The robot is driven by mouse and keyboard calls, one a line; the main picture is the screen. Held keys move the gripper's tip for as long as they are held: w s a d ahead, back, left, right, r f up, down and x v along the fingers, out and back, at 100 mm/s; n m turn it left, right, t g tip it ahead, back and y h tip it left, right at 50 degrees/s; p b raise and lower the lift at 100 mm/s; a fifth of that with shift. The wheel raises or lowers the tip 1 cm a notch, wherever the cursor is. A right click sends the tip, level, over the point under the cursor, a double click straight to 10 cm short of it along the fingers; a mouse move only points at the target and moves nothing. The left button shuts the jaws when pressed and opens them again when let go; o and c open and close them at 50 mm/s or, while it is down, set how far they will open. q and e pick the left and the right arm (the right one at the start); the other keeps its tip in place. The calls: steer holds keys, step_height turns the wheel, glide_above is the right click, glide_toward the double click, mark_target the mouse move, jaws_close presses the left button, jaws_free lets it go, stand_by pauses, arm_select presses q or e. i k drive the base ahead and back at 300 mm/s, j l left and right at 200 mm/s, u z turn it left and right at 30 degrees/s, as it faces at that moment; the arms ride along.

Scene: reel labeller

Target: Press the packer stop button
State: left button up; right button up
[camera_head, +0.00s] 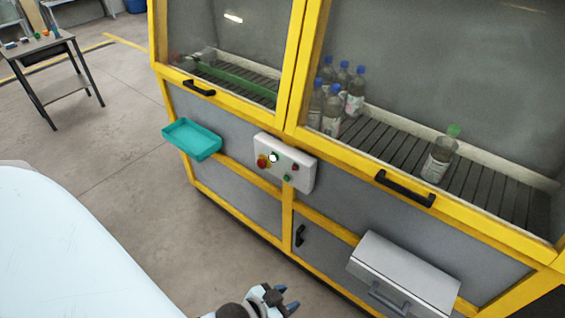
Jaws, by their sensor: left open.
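A white control box (304,178) is mounted on the yellow frame of the packer, below its windows. It carries a large red button (262,162) at the left, a lit white button or lamp (274,157), a small dark red button (295,167) and a green button (287,178) low down. Any labels are too small to read, so I cannot tell which one is the stop. My left gripper (286,298) is open and empty at the bottom edge, well below and apart from the box. My right gripper is out of view.
A teal tray (192,139) sticks out left of the box. A grey box with a handle (404,274) sticks out at lower right. Black handles (405,189) line the machine. Bottles (355,92) stand behind its glass. A small table (50,50) stands far left.

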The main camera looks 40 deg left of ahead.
mark_target(260, 164)
steer(key=u, duration=1.4)
steer(key=i+j+u, duration=0.15)
steer(key=i+u, duration=0.25)
steer(key=i+j+u, duration=0.1)
steer(key=i+u, duration=0.15)
steer(key=u, duration=0.2)
